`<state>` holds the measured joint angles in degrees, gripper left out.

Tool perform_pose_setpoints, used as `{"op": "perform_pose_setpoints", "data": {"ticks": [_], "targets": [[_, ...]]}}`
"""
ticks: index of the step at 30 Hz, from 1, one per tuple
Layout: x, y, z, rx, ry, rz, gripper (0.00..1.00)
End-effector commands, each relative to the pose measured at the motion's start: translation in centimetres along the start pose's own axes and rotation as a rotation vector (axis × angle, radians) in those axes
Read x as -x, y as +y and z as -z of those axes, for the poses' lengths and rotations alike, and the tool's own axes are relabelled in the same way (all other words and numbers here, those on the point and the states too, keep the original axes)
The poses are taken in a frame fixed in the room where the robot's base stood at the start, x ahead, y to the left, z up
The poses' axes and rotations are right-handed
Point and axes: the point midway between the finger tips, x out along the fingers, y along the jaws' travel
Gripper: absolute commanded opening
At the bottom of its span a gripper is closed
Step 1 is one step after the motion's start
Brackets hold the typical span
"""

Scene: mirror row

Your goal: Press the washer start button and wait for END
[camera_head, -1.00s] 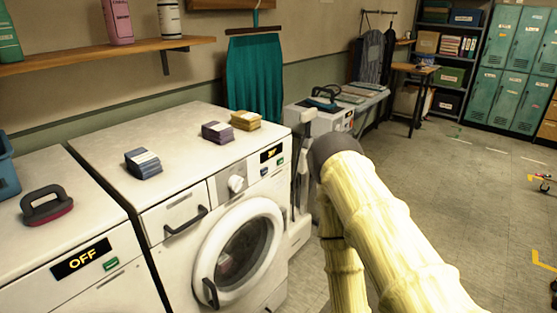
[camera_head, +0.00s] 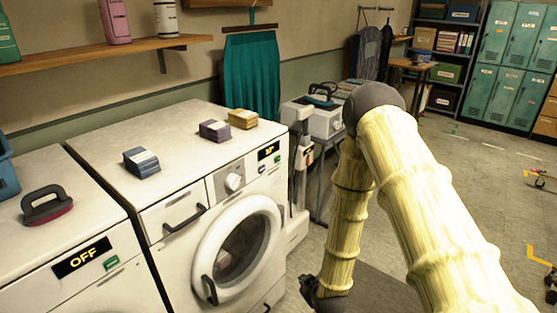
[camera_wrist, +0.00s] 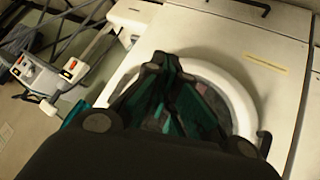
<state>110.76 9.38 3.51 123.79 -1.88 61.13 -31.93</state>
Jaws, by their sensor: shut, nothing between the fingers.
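The white washer (camera_head: 162,203) stands in the middle of the head view, its round glass door (camera_head: 240,247) shut. Its panel has a knob (camera_head: 234,181), a lit yellow display (camera_head: 268,150) too small to read surely, and a small green button (camera_head: 279,160). My gripper (camera_wrist: 165,68) shows in the wrist view, dark with teal inner parts, its fingers together and empty. It is in front of the washer's round door ring (camera_wrist: 240,105); contact cannot be told. In the head view only dark parts of my wrist show at the bottom, and the fingertips are not clear.
At left a second white machine shows OFF (camera_head: 81,258), with a dark-handled brush (camera_head: 47,205) on top. Several small cloth stacks (camera_head: 141,162) lie on the washer. A grey upright appliance (camera_head: 299,175) stands just right of the washer. Open floor (camera_head: 460,200) lies at right.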

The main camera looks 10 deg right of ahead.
Motion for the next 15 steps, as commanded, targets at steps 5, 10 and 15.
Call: {"op": "perform_pose_setpoints", "data": {"ticks": [5,10,15], "targets": [[-1.8,5.0,8.3,0.104,0.178,-0.117,0.0],[-2.1,9.9,15.9,0.202,0.327,-0.248,0.0],[-1.3,14.7,22.9,0.292,0.449,-0.393,0.0]]}}
